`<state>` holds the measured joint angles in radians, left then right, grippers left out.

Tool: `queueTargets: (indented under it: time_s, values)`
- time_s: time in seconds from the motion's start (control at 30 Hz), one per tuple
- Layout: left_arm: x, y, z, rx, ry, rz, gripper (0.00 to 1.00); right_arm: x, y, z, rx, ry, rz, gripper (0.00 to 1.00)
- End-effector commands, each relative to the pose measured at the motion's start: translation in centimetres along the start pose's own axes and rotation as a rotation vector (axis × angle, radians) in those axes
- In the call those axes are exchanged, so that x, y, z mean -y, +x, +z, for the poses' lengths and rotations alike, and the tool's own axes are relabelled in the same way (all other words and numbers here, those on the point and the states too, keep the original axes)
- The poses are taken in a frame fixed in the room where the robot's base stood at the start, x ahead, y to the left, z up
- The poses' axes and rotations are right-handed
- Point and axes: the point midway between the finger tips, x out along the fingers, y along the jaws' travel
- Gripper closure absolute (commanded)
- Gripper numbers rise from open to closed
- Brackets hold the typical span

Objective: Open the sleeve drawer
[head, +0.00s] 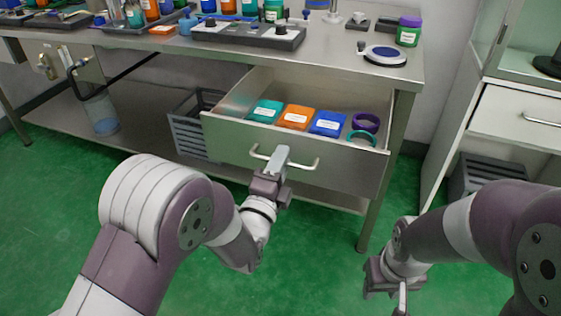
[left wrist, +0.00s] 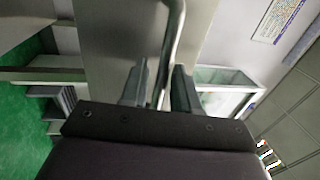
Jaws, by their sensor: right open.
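The sleeve drawer (head: 235,139) under the metal bench is pulled well out, its inside showing. It holds teal (head: 265,111), orange (head: 296,117) and blue (head: 328,123) labelled packs, plus a purple ring (head: 366,122) and a teal ring (head: 361,137). My left gripper (head: 281,155) is at the middle of the drawer's bar handle (head: 308,166). In the left wrist view, the handle (left wrist: 173,40) runs between the two fingers (left wrist: 160,88), which are closed around it. My right gripper (head: 385,283) is open and empty, low over the floor at the right.
The bench top (head: 330,62) carries bottles, trays and a round dark-topped device (head: 385,55). A grey crate (head: 190,130) stands on the lower shelf behind the drawer. A white cabinet (head: 515,115) stands at the right. Green floor is clear before the bench.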

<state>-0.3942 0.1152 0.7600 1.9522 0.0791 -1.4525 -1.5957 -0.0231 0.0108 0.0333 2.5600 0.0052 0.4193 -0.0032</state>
Motion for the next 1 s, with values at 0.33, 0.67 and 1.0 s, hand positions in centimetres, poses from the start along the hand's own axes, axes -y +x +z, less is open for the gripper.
queueTargets:
  time_s: [0.33,0.67,1.0]
  values:
    - [0.2,-3.7,0.0,-0.001,0.0,0.005,0.7,0.0,-1.2,-0.1,0.0,0.0,0.0,0.57]
    - [0.1,-11.5,-0.1,-0.002,-0.001,0.002,0.7,0.0,-2.4,-0.3,0.0,0.0,0.0,0.57]
    - [0.0,-12.7,0.0,0.0,0.0,0.0,0.7,0.0,-2.4,-0.3,0.0,0.0,0.0,0.57]
